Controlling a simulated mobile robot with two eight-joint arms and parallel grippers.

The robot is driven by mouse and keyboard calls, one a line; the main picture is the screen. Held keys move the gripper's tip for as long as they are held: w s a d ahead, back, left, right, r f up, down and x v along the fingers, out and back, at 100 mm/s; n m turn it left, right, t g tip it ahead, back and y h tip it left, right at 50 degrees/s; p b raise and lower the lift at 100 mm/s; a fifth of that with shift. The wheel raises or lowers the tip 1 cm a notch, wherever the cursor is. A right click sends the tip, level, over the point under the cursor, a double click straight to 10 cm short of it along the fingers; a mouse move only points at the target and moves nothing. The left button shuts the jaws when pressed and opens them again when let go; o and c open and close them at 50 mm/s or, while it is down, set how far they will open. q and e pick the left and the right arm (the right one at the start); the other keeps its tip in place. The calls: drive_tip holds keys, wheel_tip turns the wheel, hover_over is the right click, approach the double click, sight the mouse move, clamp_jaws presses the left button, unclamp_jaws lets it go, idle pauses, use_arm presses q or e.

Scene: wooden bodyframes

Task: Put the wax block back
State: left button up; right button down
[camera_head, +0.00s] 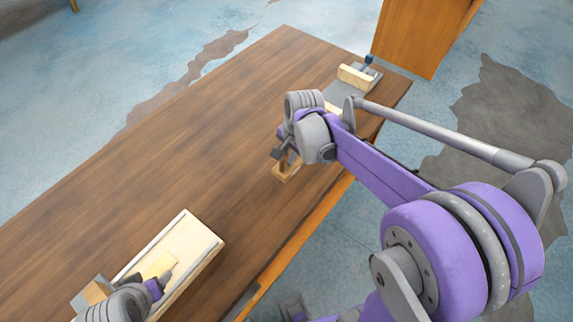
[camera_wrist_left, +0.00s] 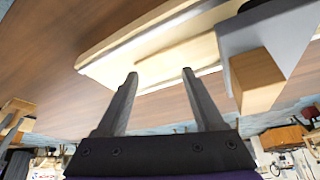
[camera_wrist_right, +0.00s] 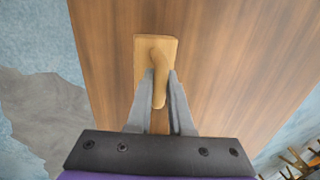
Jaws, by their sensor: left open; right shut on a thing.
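A pale yellow block (camera_head: 160,265), likely the wax block, lies on a light wooden board (camera_head: 205,240) at the lower left of the table. It also shows in the left wrist view (camera_wrist_left: 175,65), beyond the fingertips. My left gripper (camera_head: 163,282) is open beside it, and its two fingers stand apart with nothing between them (camera_wrist_left: 160,75). My right gripper (camera_wrist_right: 160,80) is shut on the upright handle of a tan wooden block (camera_wrist_right: 140,55) at the table's right edge. In the head view that block (camera_head: 285,172) is partly hidden by the gripper.
The brown table (camera_head: 170,150) is clear in its middle. A grey piece with a wooden block (camera_head: 95,292) stands at the board's near end. A grey plate (camera_head: 350,95) with a pale wooden bar (camera_head: 356,76) is at the far right end. A wooden cabinet (camera_head: 420,35) stands beyond.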

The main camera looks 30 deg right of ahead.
use_arm(q)
drive_tip(key=shift+f, duration=0.25)
use_arm(e)
wheel_tip(320, 180, down, 4)
drive_tip(key=shift+w+f, duration=0.1)
use_arm(q)
drive_tip(key=shift+f+b, duration=0.15)
drive_tip(key=shift+b, duration=0.15)
use_arm(e)
drive_tip(key=shift+f, duration=0.1)
drive_tip(key=c, duration=0.8)
unclamp_jaws()
